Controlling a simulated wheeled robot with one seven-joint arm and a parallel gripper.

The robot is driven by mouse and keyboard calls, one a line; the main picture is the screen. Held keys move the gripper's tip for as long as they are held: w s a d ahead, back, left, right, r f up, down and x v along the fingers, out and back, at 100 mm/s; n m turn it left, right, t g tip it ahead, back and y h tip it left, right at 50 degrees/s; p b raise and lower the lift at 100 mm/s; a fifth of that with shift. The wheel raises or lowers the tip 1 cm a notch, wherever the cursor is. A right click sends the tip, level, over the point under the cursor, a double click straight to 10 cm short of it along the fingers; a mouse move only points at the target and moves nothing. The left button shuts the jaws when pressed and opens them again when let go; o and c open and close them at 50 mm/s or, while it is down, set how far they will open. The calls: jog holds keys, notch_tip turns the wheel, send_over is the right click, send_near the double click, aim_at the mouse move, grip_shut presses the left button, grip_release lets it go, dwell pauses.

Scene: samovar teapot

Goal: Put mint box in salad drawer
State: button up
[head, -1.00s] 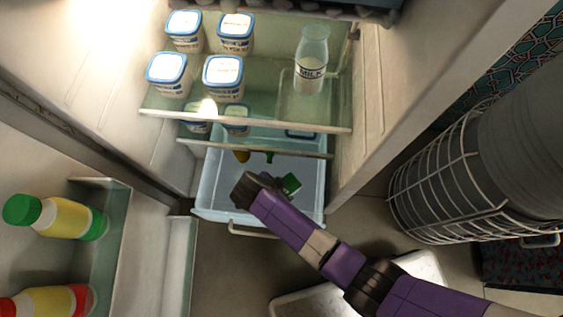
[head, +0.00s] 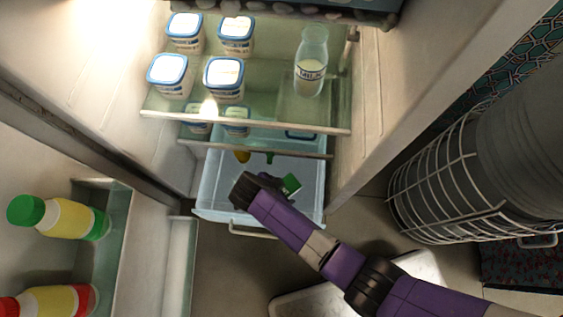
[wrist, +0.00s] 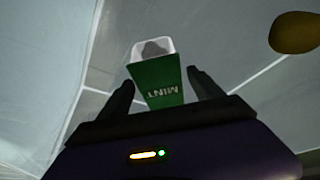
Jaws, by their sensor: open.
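The mint box (wrist: 158,82) is green with a pale open top and the word MINT on its side. In the wrist view it lies between the two fingers of my gripper (wrist: 160,88), which are open, with a small gap visible at the sides. In the head view the mint box (head: 290,184) shows at the right of my gripper, inside the outline of the salad drawer. The salad drawer (head: 212,190) is a pale translucent bin, pulled out at the bottom of the fridge. My gripper's fingers are largely hidden behind my wrist there. I cannot tell whether the box touches the drawer floor.
A yellow item (head: 242,157) lies at the drawer's back, also seen in the wrist view (wrist: 295,33). Glass shelves (head: 250,122) with white tubs (head: 223,78) and a milk bottle (head: 311,65) are above. The fridge door (head: 60,180) stands open at left; a wire basket (head: 440,200) is at right.

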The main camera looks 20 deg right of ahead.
jog(key=p+v, duration=0.4)
jog(key=v, duration=0.7)
jog(key=shift+p, duration=0.3)
